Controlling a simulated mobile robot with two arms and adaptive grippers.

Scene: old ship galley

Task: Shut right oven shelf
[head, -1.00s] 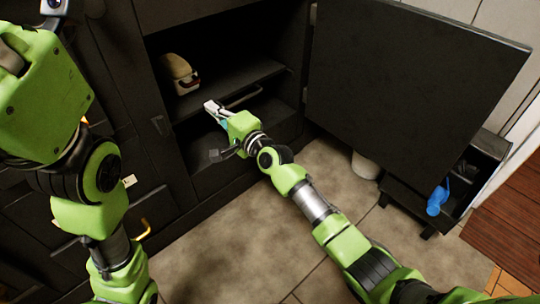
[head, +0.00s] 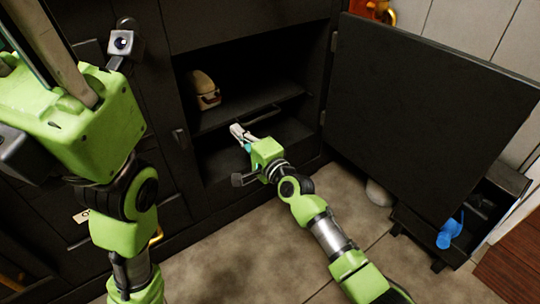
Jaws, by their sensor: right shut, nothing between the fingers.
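The black oven (head: 182,105) stands ahead with its right compartment open. Its dark door (head: 420,105) is swung wide open to the right. Inside is a dark shelf (head: 235,113) with a handle bar along its front edge. My right gripper (head: 236,131) is shut and empty at the front of the compartment, just below and left of the bar; I cannot tell if it touches the shelf. My left arm is raised at the left of the view, and its fingertips are not visible.
A cream and dark red object (head: 204,90) sits on the shelf at the left. The tiled floor (head: 240,250) in front is clear.

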